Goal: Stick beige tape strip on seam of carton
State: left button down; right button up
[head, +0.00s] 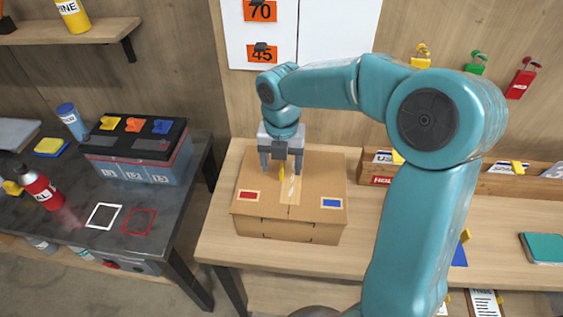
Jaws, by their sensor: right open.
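The brown carton (248,215) sits shut on the light wooden bench, its top facing up. A paler beige strip (294,197) runs along the middle of its top, over the seam line; I cannot tell whether it is fully stuck down. My right gripper (281,168) points down over the back middle part of the carton top with its fingers apart. A small yellow piece (281,174) shows between the fingers; I cannot tell what it is or whether it touches them. My left gripper is not in view.
A red label (248,195) and a blue label (332,203) lie on the carton top. A dark table (180,200) at left holds a toolbox-like case (135,165) and a red bottle (40,188). A wooden rack (500,182) stands at the bench back. A teal book (543,248) lies far right.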

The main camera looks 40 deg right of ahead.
jog(key=shift+r+p, duration=2.25)
jog(key=shift+r, duration=0.55)
jog(key=shift+r, duration=0.2)
notch_tip(320, 180, up, 16)
jog(key=shift+s+a+f, duration=0.1)
jog(key=shift+f, duration=0.05)
